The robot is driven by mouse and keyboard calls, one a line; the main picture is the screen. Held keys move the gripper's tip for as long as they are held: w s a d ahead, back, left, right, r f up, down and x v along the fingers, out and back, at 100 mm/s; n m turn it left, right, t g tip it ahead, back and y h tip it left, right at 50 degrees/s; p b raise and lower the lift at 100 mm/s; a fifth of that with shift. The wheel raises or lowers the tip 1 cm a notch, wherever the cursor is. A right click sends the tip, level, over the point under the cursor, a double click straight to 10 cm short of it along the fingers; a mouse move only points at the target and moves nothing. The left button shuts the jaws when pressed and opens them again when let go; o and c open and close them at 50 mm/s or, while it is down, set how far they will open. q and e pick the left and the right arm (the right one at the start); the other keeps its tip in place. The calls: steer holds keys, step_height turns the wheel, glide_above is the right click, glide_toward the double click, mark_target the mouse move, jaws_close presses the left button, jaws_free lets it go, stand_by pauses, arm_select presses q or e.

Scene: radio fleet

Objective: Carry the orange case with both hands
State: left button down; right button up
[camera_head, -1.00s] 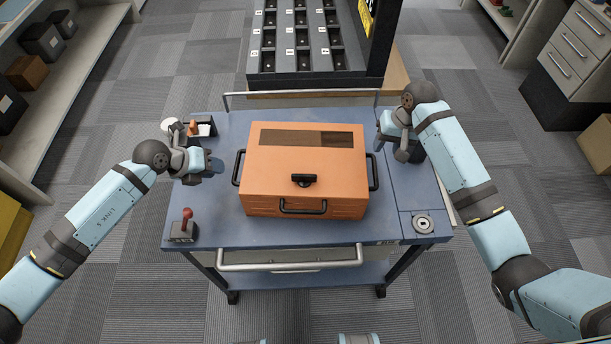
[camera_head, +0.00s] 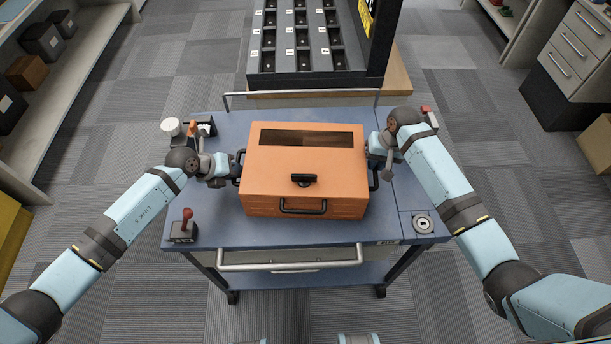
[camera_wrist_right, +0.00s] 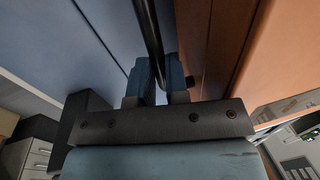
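The orange case (camera_head: 270,185) sits on the blue cart top, with a dark opening in its top, a front handle (camera_head: 303,208) and a black handle on each side. My left gripper (camera_head: 232,167) is at the left side handle; its fingertips are too small and overlapped to judge. My right gripper (camera_head: 376,150) is at the right side handle. In the right wrist view, the black handle bar (camera_wrist_right: 150,35) runs between the two blue fingers (camera_wrist_right: 160,78), which are close together on it. The case's orange side (camera_wrist_right: 265,65) stands beside them.
The blue cart (camera_head: 285,234) has a rail at the back and a pale front handle. A red-knobbed lever (camera_head: 185,228) stands front left, a white round item (camera_head: 170,127) back left, a round fitting (camera_head: 423,223) front right. A slotted rack (camera_head: 300,45) stands behind.

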jaws_close()
arm_select(q)
steer(key=shift+w+r, duration=0.1)
steer(key=shift+r, duration=0.15)
arm_select(e)
steer(key=shift+w+r, duration=0.1)
steer(key=shift+r, duration=0.15)
stand_by(0.9)
